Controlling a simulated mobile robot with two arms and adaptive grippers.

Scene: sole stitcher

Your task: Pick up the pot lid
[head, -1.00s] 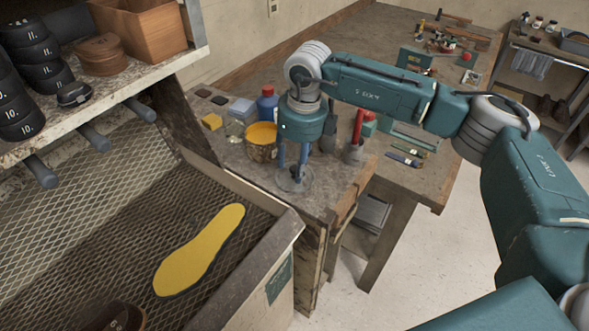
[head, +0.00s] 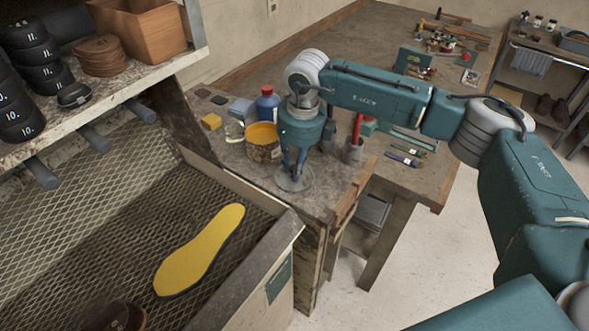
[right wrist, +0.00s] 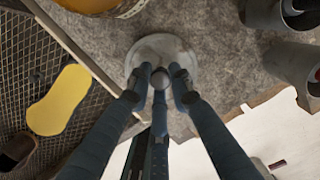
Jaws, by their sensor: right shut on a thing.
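The pot lid (head: 282,184) is a grey, round disc at the corner of the workbench. It also shows in the right wrist view (right wrist: 158,48), with a small dark knob (right wrist: 160,78) at its middle. My right gripper (head: 293,172) points down over the lid and is shut on its knob; its fingertips in the right wrist view (right wrist: 160,82) stand around the knob. The lid appears to be at the bench top; I cannot tell any gap beneath it. The fingers hide part of the lid. My left gripper is not in view.
An open can with yellow contents (head: 260,150) stands close behind the lid, with a blue bottle (head: 267,103) behind it. Grey cups (right wrist: 290,65) with tools stand to the right. A mesh-floored tray (head: 278,226) with a yellow sole (head: 200,252) is at the left front.

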